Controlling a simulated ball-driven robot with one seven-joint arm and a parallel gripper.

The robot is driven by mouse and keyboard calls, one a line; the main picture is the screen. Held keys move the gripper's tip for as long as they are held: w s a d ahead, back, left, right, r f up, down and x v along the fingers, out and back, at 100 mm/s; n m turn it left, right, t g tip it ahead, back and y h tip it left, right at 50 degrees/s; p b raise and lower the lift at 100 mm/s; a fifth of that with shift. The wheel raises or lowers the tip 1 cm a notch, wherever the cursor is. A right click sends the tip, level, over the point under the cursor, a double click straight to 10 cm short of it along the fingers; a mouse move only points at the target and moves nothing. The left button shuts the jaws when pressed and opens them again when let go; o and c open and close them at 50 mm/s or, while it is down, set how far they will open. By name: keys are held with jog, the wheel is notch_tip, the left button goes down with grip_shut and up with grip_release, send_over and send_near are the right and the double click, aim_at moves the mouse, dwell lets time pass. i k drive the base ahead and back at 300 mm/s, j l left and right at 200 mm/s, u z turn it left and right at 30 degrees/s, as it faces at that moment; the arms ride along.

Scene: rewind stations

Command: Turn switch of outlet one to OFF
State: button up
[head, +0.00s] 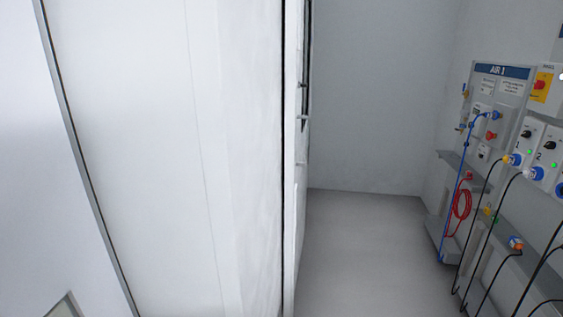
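A light grey outlet unit marked 1 (525,140) is on the wall at the right of the head view. It has a small black switch knob (526,133) near its top, a green light and a yellow-and-white plug with a black cable at its bottom. The knob is too small to tell which way it points. A like unit marked 2 (546,158) is beside it on the right, with its own black knob (549,146), green light and blue-and-white plug. My gripper is not in view.
An AIR 1 panel (502,72) with a blue hose (467,150) and coiled red hose (461,206) is left of the outlets. Black cables hang below them. A white panel (240,150) fills the left. Grey floor (365,245) between is clear.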

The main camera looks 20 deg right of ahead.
aim_at(527, 134)
jog(key=i+l+z, duration=0.1)
jog(key=i+z, duration=0.4)
jog(key=i, duration=0.25)
jog(key=i+j+z, duration=0.15)
jog(key=i+z, duration=0.35)
jog(key=i, duration=0.2)
